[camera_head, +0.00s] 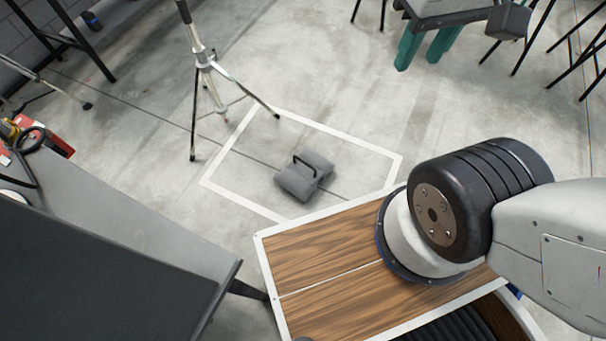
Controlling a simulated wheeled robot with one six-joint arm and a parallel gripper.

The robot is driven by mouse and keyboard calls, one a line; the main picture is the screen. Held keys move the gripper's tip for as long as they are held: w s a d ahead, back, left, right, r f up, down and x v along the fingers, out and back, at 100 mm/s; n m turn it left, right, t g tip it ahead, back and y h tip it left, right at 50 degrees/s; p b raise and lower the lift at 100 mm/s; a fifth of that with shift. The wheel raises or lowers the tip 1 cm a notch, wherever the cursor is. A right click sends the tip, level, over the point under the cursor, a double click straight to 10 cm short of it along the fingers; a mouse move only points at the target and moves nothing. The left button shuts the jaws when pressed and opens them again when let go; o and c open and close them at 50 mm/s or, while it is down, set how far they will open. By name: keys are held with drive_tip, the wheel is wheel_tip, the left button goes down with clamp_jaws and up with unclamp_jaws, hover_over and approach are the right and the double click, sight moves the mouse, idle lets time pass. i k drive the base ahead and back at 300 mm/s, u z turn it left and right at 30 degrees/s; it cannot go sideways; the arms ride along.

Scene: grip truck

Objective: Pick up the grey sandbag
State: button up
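The grey sandbag (298,182) lies on the concrete floor near the middle of the camera_head view. It has two plump halves with a dark handle (304,164) arching up between them. It rests inside a white outline (235,140) marked on the floor. Nothing is touching the sandbag. My arm (470,205) shows at the right, above my wood-topped base. My gripper is not in view.
A tripod (205,62) stands behind and left of the sandbag, one leg reaching the outline. A grey table (120,215) and a dark panel (90,275) fill the lower left. A stand with teal legs (410,45) is at the top right. Floor around the sandbag is clear.

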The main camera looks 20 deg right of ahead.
sight(300, 177)
drive_tip(key=z, duration=0.5)
drive_tip(key=k, duration=0.6)
drive_tip(key=z, duration=0.5)
drive_tip(key=i, duration=1.05)
drive_tip(key=u, duration=1)
drive_tip(key=i, duration=0.25)
drive_tip(key=u, duration=0.3)
